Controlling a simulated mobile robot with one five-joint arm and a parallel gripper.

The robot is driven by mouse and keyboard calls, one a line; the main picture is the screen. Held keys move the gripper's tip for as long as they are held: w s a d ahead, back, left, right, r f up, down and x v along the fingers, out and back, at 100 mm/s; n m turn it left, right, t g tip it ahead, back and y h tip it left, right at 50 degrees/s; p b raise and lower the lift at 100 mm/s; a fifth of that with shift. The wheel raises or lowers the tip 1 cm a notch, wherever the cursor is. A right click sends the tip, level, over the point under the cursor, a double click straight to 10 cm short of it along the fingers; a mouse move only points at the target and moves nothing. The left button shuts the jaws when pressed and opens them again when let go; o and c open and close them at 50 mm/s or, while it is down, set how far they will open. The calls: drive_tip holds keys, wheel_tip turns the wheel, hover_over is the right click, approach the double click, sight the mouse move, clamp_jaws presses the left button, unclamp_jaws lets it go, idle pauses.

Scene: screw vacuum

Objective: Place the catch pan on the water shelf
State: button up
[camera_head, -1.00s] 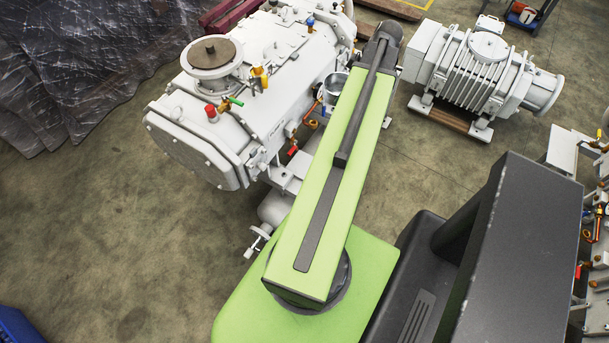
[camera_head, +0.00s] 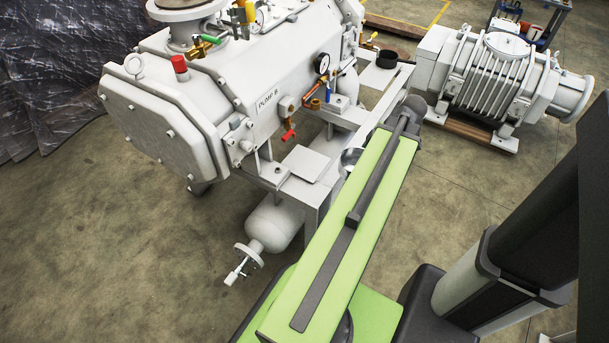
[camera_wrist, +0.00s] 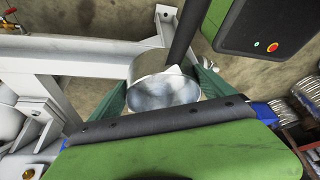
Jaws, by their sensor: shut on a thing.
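A shiny round metal pan (camera_wrist: 165,92), which looks like the catch pan, sits between the two dark green fingers of my gripper (camera_wrist: 160,88) in the wrist view. My gripper is shut on it. In the head view part of the pan (camera_head: 350,156) shows just left of my green arm; my gripper is hidden behind the arm there. The pan is beside the pump's light grey frame, which also shows at the left of the wrist view (camera_wrist: 75,47). A flat plate (camera_head: 307,163) sits on this frame. I cannot tell which surface is the water shelf.
The grey pump (camera_head: 200,90) stands left of my arm, with valves and a gauge (camera_head: 322,64). A white tank (camera_head: 272,225) hangs below. A black round part (camera_head: 387,60) sits on the far frame. A ribbed machine (camera_head: 500,75) stands right. Floor is clear front left.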

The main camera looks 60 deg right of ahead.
drive_tip(key=shift+w, duration=0.3)
drive_tip(key=w, duration=0.6)
drive_tip(key=w+f+b, duration=0.1)
drive_tip(key=w, duration=0.5)
drive_tip(key=w+f+b, duration=0.1)
drive_tip(key=w, duration=0.6)
drive_tip(key=shift+f, duration=0.2)
drive_tip(key=shift+f+b, duration=0.4)
drive_tip(key=shift+b, duration=0.1)
